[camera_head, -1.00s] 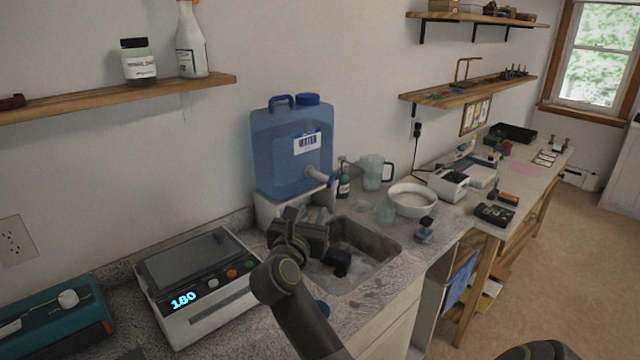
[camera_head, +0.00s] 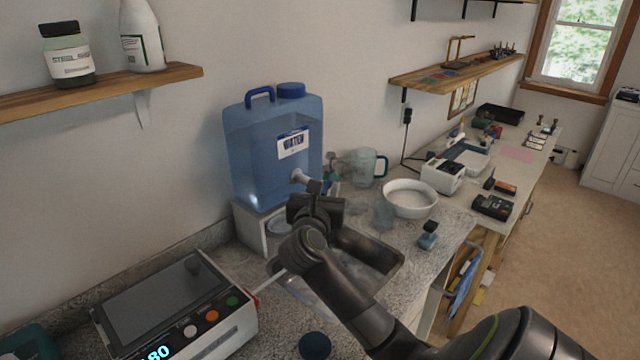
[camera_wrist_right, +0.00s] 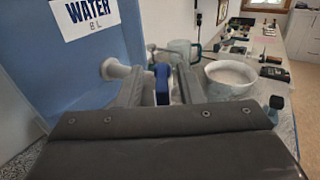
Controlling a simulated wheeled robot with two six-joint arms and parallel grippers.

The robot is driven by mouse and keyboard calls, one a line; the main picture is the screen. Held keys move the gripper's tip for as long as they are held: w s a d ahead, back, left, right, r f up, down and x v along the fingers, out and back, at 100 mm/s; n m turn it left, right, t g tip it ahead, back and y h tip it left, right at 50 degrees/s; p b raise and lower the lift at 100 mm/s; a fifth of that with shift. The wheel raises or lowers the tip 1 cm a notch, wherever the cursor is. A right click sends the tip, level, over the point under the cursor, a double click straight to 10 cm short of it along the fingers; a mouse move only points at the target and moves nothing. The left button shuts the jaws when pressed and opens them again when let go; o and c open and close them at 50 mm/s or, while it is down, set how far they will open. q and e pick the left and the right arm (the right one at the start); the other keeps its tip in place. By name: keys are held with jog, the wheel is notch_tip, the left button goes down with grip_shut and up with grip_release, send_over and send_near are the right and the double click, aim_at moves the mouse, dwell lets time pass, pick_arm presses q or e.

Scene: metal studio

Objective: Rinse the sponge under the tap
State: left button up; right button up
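The tap (camera_head: 300,177) is a pale spout low on the blue water container (camera_head: 265,150), above the sink (camera_head: 385,262). My right gripper (camera_head: 322,190) is raised beside the tap, at its right. In the right wrist view the tap's pale stem (camera_wrist_right: 114,69) is left of the fingers. A blue piece (camera_wrist_right: 162,84), which looks like the tap's handle, shows between them, with gaps on both sides. The gripper looks open; I cannot tell whether it touches the handle. I cannot make out the sponge; my arm hides much of the sink. My left gripper is out of view.
A white bowl (camera_head: 410,198), a clear cup (camera_head: 384,214) and a pitcher (camera_head: 366,167) stand right of the tap. A small blue-based item (camera_head: 428,236) is by the sink's right edge. A scale (camera_head: 178,308) stands left, and a dark blue round object (camera_head: 314,346) in front.

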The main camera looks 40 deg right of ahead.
jog(key=shift+s+r, duration=0.15)
jog(key=shift+c, duration=0.7)
grip_shut()
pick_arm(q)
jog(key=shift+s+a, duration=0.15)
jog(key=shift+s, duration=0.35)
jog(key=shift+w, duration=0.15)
pick_arm(e)
jog(key=shift+a, duration=0.1)
